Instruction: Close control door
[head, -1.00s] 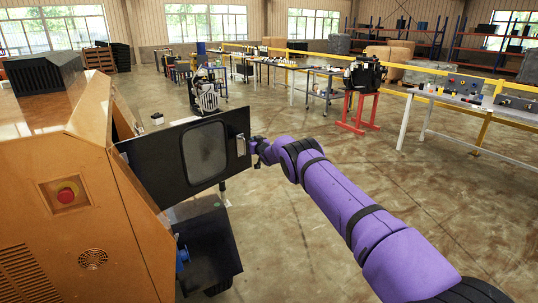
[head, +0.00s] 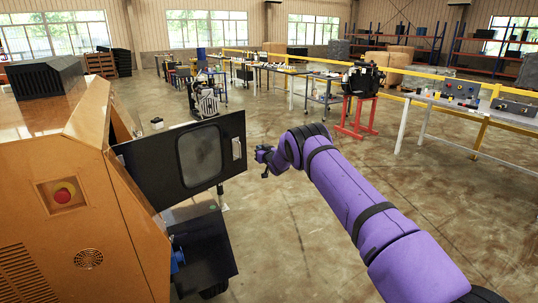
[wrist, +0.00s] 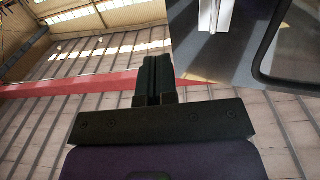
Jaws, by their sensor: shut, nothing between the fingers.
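The control door (head: 195,158) is a black panel with a rounded grey window (head: 199,156). It stands swung out from the orange light tower cabinet (head: 125,215), so it is open. A pale metal handle (head: 236,148) sits near its free right edge. In the wrist view the door (wrist: 250,65) fills the upper right, with its handle (wrist: 215,14) at the top. My gripper (head: 263,155) is right of the door, apart from the handle. In the wrist view my gripper's fingers (wrist: 154,75) are together and hold nothing.
A red emergency button (head: 64,194) is on the cabinet side. A black part (head: 205,245) sits below the door. A red stand (head: 357,118) and long tables (head: 465,108) stand farther back.

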